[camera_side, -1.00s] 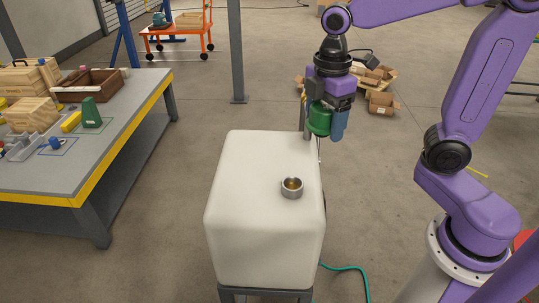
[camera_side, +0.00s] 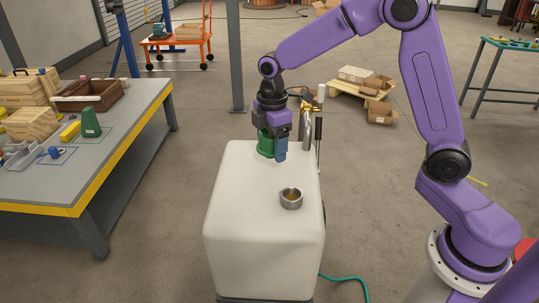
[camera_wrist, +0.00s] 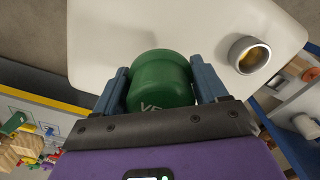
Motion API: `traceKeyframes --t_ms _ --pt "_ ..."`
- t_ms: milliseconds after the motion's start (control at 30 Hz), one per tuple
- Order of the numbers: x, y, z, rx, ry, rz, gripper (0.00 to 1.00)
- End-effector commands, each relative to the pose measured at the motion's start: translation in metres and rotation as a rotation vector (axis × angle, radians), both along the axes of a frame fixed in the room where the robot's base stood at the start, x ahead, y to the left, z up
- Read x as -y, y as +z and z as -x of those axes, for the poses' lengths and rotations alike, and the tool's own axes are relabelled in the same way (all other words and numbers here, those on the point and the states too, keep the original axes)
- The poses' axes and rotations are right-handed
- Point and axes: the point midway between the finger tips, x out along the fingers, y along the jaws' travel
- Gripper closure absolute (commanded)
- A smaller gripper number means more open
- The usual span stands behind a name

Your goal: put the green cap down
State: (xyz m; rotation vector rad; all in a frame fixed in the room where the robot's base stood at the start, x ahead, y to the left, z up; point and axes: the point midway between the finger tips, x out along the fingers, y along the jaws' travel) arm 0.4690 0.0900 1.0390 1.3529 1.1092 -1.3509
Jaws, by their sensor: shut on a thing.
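The green cap (camera_side: 265,143) is held in my gripper (camera_side: 273,152) over the far part of the white tank's top (camera_side: 240,195). In the wrist view the green cap (camera_wrist: 160,80) sits between the two blue fingers of my gripper (camera_wrist: 163,88), with white letters partly visible on it. The fingers are shut on its sides. The cap is close to the tank top; I cannot tell whether it touches. A metal neck with an open mouth (camera_side: 291,199) stands on the tank nearer the camera, apart from the cap; it also shows in the wrist view (camera_wrist: 249,55).
A metal post with a brass fitting (camera_side: 307,125) stands behind the tank, right of my gripper. A grey workbench (camera_side: 75,185) with wooden boxes and a green block (camera_side: 90,123) is at the left. The near tank top is clear around the neck.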

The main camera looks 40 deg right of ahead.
Motion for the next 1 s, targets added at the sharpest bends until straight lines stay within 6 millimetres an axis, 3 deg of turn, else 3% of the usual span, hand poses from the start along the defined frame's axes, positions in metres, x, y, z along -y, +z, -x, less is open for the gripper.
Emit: traceKeyframes --t_ms 233,433,833,867,900,933,1000 --pt "-0.001 -0.012 -0.009 -0.001 -0.001 0.001 0.64" --pt "-0.001 -0.038 -0.007 -0.002 -0.001 0.002 0.64" --pt "-0.001 -0.043 -0.007 -0.001 -0.001 0.001 0.64" --pt "-0.001 -0.043 -0.007 -0.001 -0.001 0.001 0.25" --pt "-0.001 -0.043 -0.007 0.0 -0.001 0.0 0.12" --pt "-0.001 -0.043 -0.007 0.0 -0.001 0.0 0.02" --pt "-0.001 -0.043 -0.007 -0.001 -0.001 0.0 0.02"
